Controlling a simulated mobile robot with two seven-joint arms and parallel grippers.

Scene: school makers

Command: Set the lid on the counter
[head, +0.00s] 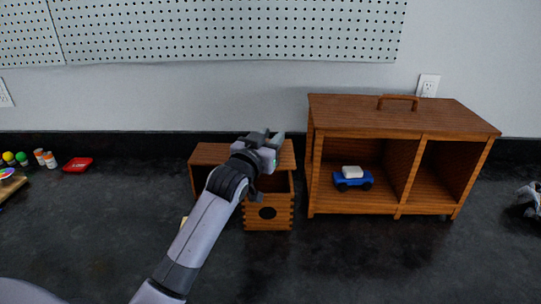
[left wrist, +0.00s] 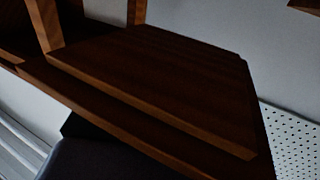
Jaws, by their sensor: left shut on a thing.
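A dark brown wooden board, which I take to be the lid (left wrist: 160,85), fills much of the left wrist view, close to the camera. It looks flat with a stepped edge. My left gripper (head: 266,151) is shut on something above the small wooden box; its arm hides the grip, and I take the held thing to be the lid. A brown wooden panel (head: 212,153) shows behind the gripper; whether it is the lid or part of the box is unclear. The counter (head: 120,225) is dark and speckled. My right gripper is not in view.
The wooden box front (head: 267,223) has a round hole. A larger wooden cabinet (head: 400,120) on the right holds a blue toy car (head: 353,182). A red tray (head: 77,164) and small bottles (head: 46,159) stand far left. The counter's left middle is mostly clear.

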